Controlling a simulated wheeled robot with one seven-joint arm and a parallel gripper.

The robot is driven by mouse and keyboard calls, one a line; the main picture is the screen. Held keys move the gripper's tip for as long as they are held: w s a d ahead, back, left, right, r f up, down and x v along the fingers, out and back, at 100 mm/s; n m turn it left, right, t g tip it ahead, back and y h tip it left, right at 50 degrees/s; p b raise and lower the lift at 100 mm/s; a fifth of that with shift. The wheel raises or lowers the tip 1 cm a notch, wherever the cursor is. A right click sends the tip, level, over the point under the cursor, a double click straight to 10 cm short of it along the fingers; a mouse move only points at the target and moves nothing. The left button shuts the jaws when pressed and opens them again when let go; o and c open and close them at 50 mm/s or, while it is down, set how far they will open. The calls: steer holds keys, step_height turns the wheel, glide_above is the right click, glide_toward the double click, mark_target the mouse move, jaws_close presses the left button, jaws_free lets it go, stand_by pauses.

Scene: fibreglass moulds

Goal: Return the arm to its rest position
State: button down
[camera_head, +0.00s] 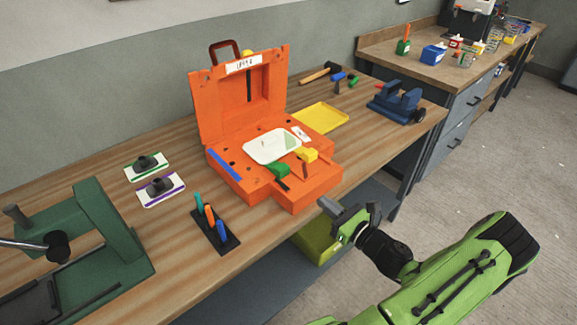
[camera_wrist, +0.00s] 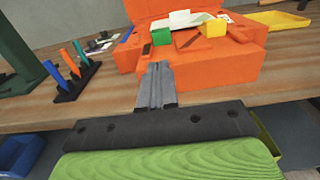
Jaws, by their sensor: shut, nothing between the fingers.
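My gripper (camera_head: 330,205) is at the end of my green arm, just off the front edge of the workbench, near the front right corner of the orange case. In the wrist view my gripper (camera_wrist: 156,80) has its fingers together with nothing between them, pointing at the front of the orange case (camera_wrist: 215,68). The open orange case (camera_head: 318,190) stands on the wooden bench (camera_head: 120,215) with its lid up. A white tray, a green block and a yellow block lie in it. Whether my fingers touch the case is unclear; they look apart from it.
A tool holder (camera_head: 215,235) with several coloured handles stands left of the case. A green press (camera_head: 90,235) is at the far left, a blue vise (camera_head: 397,102) at the right end. A yellow tray (camera_head: 322,118) lies behind. The floor (camera_head: 480,150) at right is clear.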

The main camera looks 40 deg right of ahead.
steer(key=w+a+r+n+g+y+p, duration=0.1)
steer(key=a+n+g+y, duration=0.2)
steer(key=a+n+g, duration=0.5)
steer(key=w+a+r+n+g+y, duration=0.1)
steer(key=a+r+n+g+y, duration=0.2)
steer(key=a+n, duration=0.85)
steer(key=s+a+r+n+h+p, duration=0.1)
steer(key=s+a+r+n+h, duration=0.2)
steer(key=s+r+n, duration=0.4)
steer(key=s+a+r+n+g+h, duration=0.1)
steer(key=s+a+r+n+h, duration=0.2)
steer(key=s+r+n, duration=0.3)
steer(key=r+n, duration=0.1)
steer(key=n, duration=0.2)
steer(key=shift+s+a+r+h+p, duration=0.15)
steer(key=shift+s+r+h+p, duration=0.15)
steer(key=shift+s+p, duration=0.1)
